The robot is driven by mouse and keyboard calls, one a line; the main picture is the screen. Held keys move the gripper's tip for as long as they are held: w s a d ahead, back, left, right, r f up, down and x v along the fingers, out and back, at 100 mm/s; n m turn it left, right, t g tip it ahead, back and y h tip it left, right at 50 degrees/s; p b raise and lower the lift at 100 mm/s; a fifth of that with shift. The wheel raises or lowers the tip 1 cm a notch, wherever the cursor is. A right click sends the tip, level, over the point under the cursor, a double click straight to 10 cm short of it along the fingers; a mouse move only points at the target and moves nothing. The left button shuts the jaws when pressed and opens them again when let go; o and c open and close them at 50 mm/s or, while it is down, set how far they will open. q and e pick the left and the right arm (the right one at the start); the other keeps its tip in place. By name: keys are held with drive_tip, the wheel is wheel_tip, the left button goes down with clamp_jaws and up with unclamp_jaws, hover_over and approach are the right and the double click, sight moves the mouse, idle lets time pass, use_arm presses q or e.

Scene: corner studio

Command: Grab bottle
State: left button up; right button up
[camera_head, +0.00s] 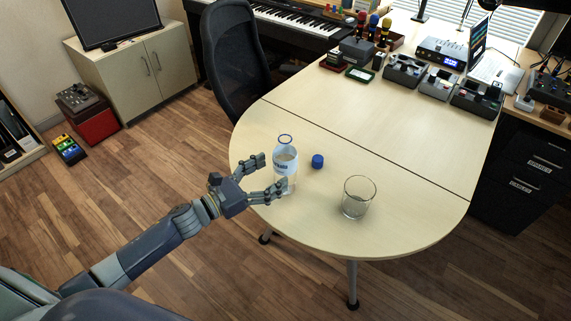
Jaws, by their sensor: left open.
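A clear bottle (287,160) with a blue ring at its open mouth stands upright near the left edge of the wooden table (400,230). My left gripper (275,174) is open at the bottle, reaching in from the left. One finger is at the bottle's left side and the other crosses in front of its lower part. I cannot tell whether the fingers touch it. A blue cap (318,161) lies on the table just right of the bottle. My right gripper does not show.
An empty clear glass (357,198) stands right of the bottle. Several electronic devices (405,70) and a laptop (492,68) stand at the back of the table. A black office chair (235,60) is behind its left edge. The table's middle is clear.

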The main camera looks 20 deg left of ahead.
sight(275, 172)
use_arm(q)
drive_tip(key=p+x, duration=0.1)
drive_tip(key=x, duration=0.3)
drive_tip(key=shift+d+r, duration=0.15)
drive_tip(key=shift+d, duration=0.2)
drive_tip(key=shift+w+d, duration=0.2)
drive_tip(key=shift+w, duration=0.05)
drive_tip(key=c, duration=1.4)
drive_tip(key=shift+r, duration=0.15)
